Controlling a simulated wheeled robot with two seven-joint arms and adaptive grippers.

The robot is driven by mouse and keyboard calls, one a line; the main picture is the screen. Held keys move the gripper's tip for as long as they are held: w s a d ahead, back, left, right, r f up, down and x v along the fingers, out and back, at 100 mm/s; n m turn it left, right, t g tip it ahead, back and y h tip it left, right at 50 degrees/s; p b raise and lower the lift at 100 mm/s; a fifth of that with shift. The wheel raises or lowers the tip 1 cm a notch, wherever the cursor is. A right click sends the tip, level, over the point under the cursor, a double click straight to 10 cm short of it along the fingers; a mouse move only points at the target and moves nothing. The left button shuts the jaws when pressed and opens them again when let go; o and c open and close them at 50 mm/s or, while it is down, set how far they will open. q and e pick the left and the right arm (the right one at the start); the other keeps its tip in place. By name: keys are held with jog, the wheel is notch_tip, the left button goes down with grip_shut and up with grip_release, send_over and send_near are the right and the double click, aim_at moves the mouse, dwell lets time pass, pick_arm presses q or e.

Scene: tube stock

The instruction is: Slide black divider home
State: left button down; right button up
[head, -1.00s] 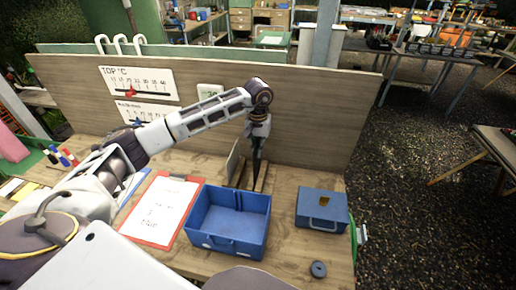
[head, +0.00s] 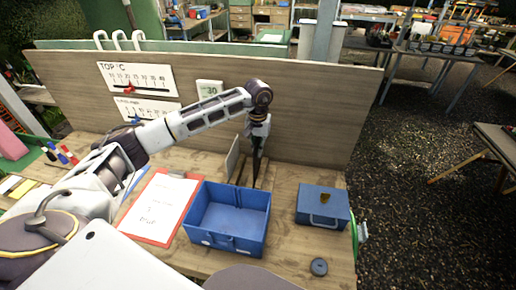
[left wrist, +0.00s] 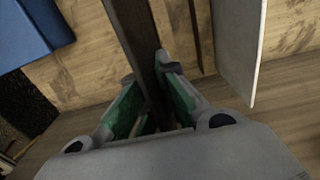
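My left gripper (head: 258,140) points down above the bench behind the blue tray. It is shut on the black divider (left wrist: 133,28), which stands on edge between the green-padded fingers in the left wrist view. In the head view the divider (head: 256,172) is a thin dark upright strip beneath the gripper. A pale grey panel (head: 232,158) stands just left of it, apart from it; it also shows in the left wrist view (left wrist: 238,45). Dark slots run along the wood between them. Whether the divider's lower edge sits in a slot is hidden. My right gripper is out of view.
The blue tray (head: 228,243) is empty, just in front of the divider. A closed blue box (head: 323,206) stands to the right, with a dark ring (head: 319,267) before it. A red clipboard (head: 158,208) lies left. A wooden back panel (head: 310,110) rises behind.

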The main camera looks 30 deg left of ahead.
aim_at(258, 159)
pick_arm(q)
jog(key=shift+f+b, duration=2.35)
jog(key=shift+f, duration=0.55)
dwell(0.4)
jog(key=c, duration=1.6)
grip_release()
jog(key=shift+o, duration=0.2)
jog(key=shift+r, duration=0.15)
jog(key=shift+r, duration=5.9)
